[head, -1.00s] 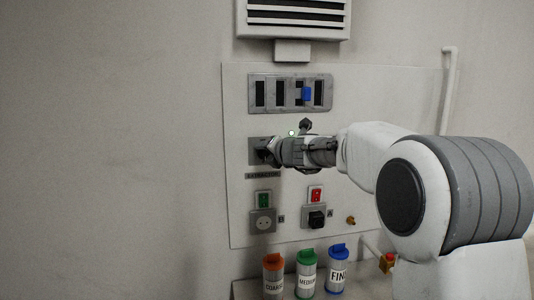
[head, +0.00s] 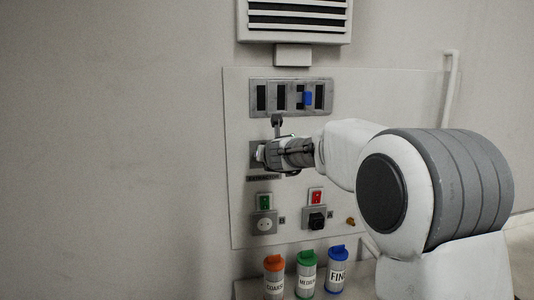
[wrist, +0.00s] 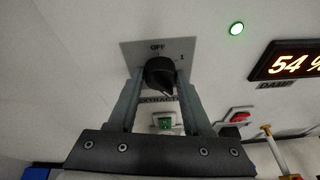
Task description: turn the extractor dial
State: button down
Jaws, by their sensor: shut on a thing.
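The extractor dial (wrist: 160,73) is a black round knob on a grey plate marked OFF at the top and 1 at its upper right. Its exact pointer setting is hard to read. My gripper (wrist: 160,84) has one finger on each side of the knob and is shut on it. In the head view my gripper (head: 262,155) reaches the plate (head: 254,147) from the right and covers the dial. The EXTRACTOR label (head: 264,178) shows just below; in the wrist view my gripper partly covers it.
A green lamp (wrist: 236,28) and a lit 54 % display (wrist: 298,63) are right of the dial. Below are a green switch (head: 265,202), a red switch (head: 316,197) and two sockets. Orange, green and blue-lidded canisters (head: 307,275) stand underneath. The wall at left is clear.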

jog(key=shift+a+f+n+t+h+b, duration=0.1)
jog(key=shift+f+n+t+h+b, duration=0.7)
jog(key=shift+n+b, duration=2.9)
jog(key=shift+a+r+n+t+h+b, duration=0.2)
jog(key=shift+n+t+b, duration=1.7)
jog(key=shift+n, duration=3.2)
jog(key=shift+d+f+n+t+h+b, duration=0.1)
jog(key=shift+f+n+t+h+b, duration=0.55)
jog(key=shift+n+b, duration=3.15)
jog(key=shift+r+n+t+y+p, duration=0.25)
jog(key=shift+r+n+y+p, duration=0.25)
jog(key=shift+n, duration=0.2)
jog(key=shift+c, duration=1.6)
grip_release()
jog(key=shift+h, duration=0.25)
jog(key=shift+f, duration=0.1)
